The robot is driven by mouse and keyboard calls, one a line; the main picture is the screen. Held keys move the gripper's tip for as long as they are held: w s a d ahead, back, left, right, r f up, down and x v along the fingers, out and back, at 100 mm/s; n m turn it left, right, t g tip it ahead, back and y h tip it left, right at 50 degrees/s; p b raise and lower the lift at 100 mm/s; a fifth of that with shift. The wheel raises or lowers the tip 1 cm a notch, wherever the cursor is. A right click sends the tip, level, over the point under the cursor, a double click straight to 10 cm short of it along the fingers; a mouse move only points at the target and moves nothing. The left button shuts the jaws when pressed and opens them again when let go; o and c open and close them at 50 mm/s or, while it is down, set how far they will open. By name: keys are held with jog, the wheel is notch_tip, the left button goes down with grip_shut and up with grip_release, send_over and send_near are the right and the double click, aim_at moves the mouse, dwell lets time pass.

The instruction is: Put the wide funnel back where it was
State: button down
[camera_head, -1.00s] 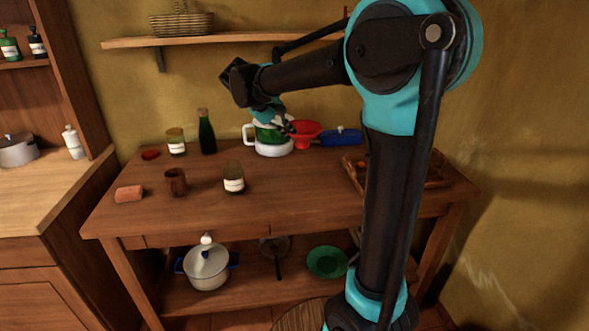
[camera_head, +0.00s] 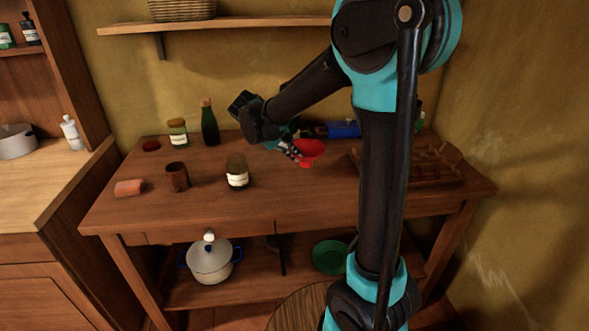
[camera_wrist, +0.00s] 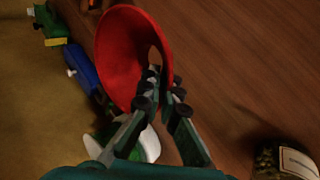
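The wide funnel is red (camera_head: 309,150) and shows at the back middle of the table in the head view. It also fills the upper middle of the wrist view (camera_wrist: 128,45), tilted, with its broad mouth toward the camera. My gripper (camera_head: 291,150) is at the funnel's left side in the head view. In the wrist view its fingers (camera_wrist: 162,88) are closed together on the funnel's right edge. The funnel looks held close above the wooden table (camera_head: 205,215); any gap below it cannot be told.
A blue object (camera_head: 343,130) lies behind the funnel. A wooden rack (camera_head: 415,165) stands to the right, partly behind my arm. A labelled jar (camera_head: 237,172), brown cup (camera_head: 177,177) and green bottle (camera_head: 209,125) stand left. The table's front middle is clear.

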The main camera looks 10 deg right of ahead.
jog(key=shift+f, duration=2.75)
jog(key=c, duration=1.7)
grip_release()
jog(key=shift+f, duration=0.1)
jog(key=v, duration=1.2)
